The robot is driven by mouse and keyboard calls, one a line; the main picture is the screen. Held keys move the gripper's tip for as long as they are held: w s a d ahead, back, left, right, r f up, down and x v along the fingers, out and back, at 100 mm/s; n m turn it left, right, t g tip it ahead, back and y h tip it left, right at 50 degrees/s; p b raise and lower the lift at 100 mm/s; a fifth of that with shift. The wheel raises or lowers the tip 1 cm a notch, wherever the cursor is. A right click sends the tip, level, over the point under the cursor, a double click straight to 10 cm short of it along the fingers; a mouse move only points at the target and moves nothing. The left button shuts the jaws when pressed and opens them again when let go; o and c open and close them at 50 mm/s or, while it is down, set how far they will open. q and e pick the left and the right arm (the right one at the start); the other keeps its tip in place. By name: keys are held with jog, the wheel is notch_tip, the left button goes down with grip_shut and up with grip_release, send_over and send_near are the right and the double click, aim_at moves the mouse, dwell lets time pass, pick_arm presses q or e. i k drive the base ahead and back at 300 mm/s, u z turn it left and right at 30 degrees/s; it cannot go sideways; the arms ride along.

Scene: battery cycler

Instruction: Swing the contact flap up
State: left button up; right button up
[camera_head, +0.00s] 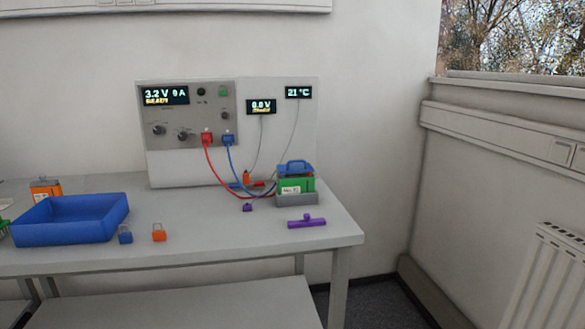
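A green battery block (295,185) with a white label and a blue handled top (294,168) sits upright in a grey holder (298,200) near the right end of the table. I cannot tell for certain which part is the contact flap. A purple bar with a small knob (307,222) lies flat in front of the holder, and a small purple piece (248,207) is to its left. Neither of my grippers shows in the head view.
The cycler panel (188,115) reads 3.2 V, with red (211,165) and blue (232,160) leads running down near the holder. A blue tray (70,220), an orange-topped block (46,190) and blue (125,236) and orange (159,234) pieces are left. The table's front middle is clear.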

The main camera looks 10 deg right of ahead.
aim_at(305, 167)
jog(key=z, duration=1.8)
jog(key=i, duration=1.9)
jog(key=u, duration=1.2)
